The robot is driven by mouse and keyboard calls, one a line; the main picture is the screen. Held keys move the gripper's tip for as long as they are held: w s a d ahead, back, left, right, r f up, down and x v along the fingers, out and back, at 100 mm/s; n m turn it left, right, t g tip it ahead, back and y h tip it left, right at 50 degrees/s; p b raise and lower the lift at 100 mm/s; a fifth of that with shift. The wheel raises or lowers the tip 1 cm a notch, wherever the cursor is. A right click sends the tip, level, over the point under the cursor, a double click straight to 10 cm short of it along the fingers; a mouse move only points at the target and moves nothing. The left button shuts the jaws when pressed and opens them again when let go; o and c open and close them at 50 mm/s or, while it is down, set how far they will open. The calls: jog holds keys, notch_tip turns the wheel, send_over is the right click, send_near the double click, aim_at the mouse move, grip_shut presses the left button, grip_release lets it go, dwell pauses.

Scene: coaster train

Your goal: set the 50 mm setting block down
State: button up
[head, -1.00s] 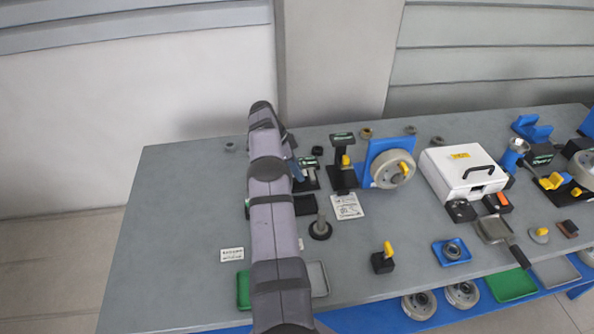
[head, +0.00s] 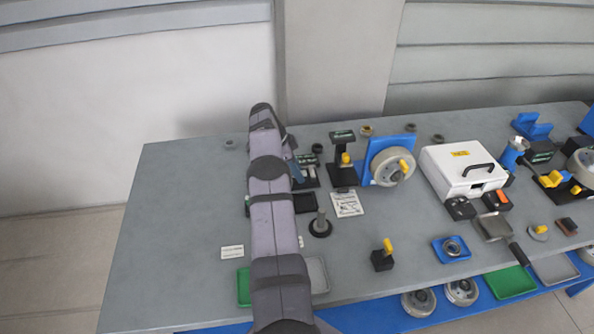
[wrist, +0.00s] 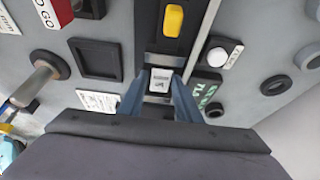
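In the wrist view a small block with a white marked face (wrist: 160,80), which I take to be the 50 mm setting block, sits between the two blue fingers of my gripper (wrist: 160,88). The fingertips flank it closely; I cannot tell whether they press on it. It is in line with a black stand bearing a yellow knob (wrist: 173,20); whether it rests on the stand is unclear.
Right of the fingers in the wrist view is a green-lit display (wrist: 208,95). A black square tray (wrist: 97,58) and a post on a round base (wrist: 40,78) are to the left. In the head view a white case (head: 462,172) stands farther right; the bench's left end (head: 175,220) is bare.

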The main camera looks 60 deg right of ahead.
jog(key=shift+w+a+r+b, duration=0.1)
jog(key=shift+w+r+b, duration=0.15)
jog(key=shift+r, duration=0.3)
jog(key=v, duration=1.1)
jog(key=shift+p, duration=0.4)
jog(key=shift+s, duration=0.1)
